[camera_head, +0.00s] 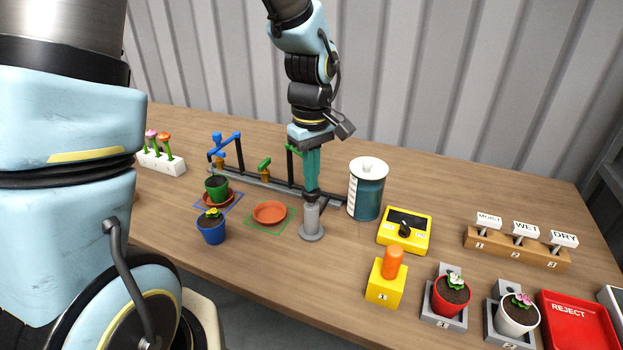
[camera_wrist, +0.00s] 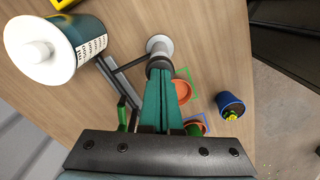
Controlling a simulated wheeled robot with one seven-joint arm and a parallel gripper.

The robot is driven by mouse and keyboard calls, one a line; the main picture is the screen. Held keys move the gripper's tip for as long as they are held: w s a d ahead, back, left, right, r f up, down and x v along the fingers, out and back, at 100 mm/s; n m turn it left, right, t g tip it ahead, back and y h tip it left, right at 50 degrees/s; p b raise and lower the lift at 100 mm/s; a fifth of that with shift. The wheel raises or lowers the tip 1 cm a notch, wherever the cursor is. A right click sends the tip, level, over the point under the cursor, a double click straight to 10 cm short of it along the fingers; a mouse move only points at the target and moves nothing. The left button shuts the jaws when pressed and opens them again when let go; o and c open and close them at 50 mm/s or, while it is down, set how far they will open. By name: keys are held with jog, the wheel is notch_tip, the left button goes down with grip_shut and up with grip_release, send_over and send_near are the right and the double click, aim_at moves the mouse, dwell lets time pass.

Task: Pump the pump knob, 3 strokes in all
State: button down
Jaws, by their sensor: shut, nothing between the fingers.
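The pump is a grey cylinder (camera_head: 311,220) on a round base, standing on the table in front of the pipe. Its dark pump knob (camera_head: 312,197) is at the top; in the wrist view the knob (camera_wrist: 158,65) shows just beyond my fingertips. My gripper (camera_head: 312,187) has teal fingers pointing straight down over the knob. The fingers are shut together with nothing between them, as the wrist view (camera_wrist: 160,78) also shows. The tips are at the top of the knob and seem to touch it. They hide part of the knob.
A tank (camera_head: 367,190) with a white lid stands close right of the pump. An orange saucer (camera_head: 269,212) and a blue pot (camera_head: 211,228) are left. A yellow dial box (camera_head: 418,243) is right.

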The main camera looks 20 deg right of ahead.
jog(key=shift+r+p, duration=2.5)
jog(key=shift+r, duration=0.6)
notch_tip(320, 180, up, 4)
jog(key=m, duration=1.2)
notch_tip(320, 180, down, 4)
jog(key=b, duration=0.4)
jog(key=shift+f, duration=0.1)
jog(key=shift+f+b, duration=0.7)
jog(key=shift+f, duration=0.4)
